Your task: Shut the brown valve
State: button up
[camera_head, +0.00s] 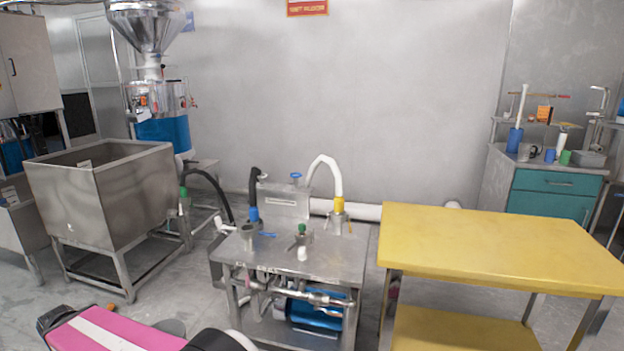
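I cannot pick out a valve that is clearly brown. A steel pump table (325,262) stands in the middle, with several valves and hoses on top. A blue valve handle (268,234) lies on its left side. A green-topped fitting (301,229) stands at the middle front. Another blue handle (296,175) sits on top of the steel box at the back. A small reddish knob (193,103) shows on the side of the grinder (160,110) at the back left. My gripper is not visible.
A yellow table (490,245) stands right of the pump table, its top bare. A large steel bin (100,205) stands on the left. A teal-drawered cabinet (550,190) with cups and tools is at the back right. A white hose (328,170) and black hoses rise near the pump table.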

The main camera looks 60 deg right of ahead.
aim_at(329, 313)
jog(key=z, duration=0.45)
jog(key=l+z, duration=0.1)
jog(key=z, duration=0.3)
jog(key=l+z, duration=0.1)
jog(key=z, duration=0.75)
jog(key=l+z, duration=0.1)
jog(key=z, duration=0.35)
jog(key=l+z, duration=0.1)
jog(key=z, duration=0.3)
jog(key=k+l, duration=0.35)
jog(key=k, duration=0.05)
